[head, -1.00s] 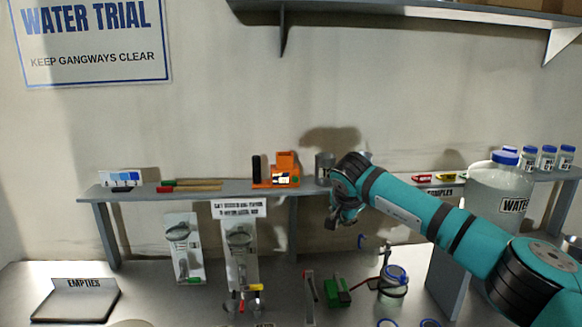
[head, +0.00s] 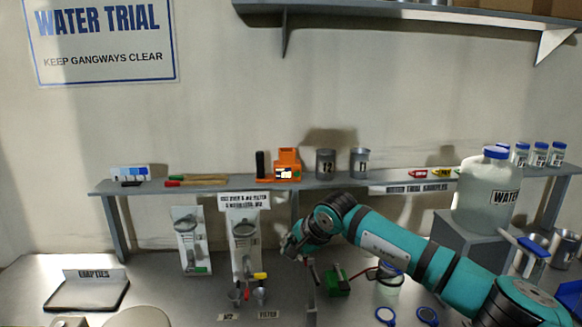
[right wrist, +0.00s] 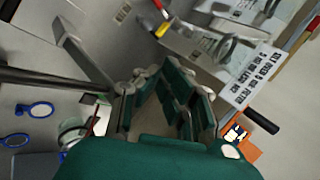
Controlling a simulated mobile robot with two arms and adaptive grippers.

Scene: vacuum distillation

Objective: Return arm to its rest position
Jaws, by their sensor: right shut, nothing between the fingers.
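My right arm (head: 405,253) comes in from the lower right in the head view. It reaches over the bench toward the middle. Its gripper (head: 289,247) is shut and empty, in front of the wall-side shelf and just right of the right white panel (head: 245,240) with its valve. In the right wrist view the gripper fingers (right wrist: 168,85) hold nothing. My left gripper does not show.
A green block (head: 337,283) and a blue-capped jar (head: 389,283) stand close to the right arm. A large water carboy (head: 486,195) stands on a grey stand at right. Metal cups (head: 326,163) and an orange device (head: 287,165) are on the shelf. The bench's left middle is fairly clear.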

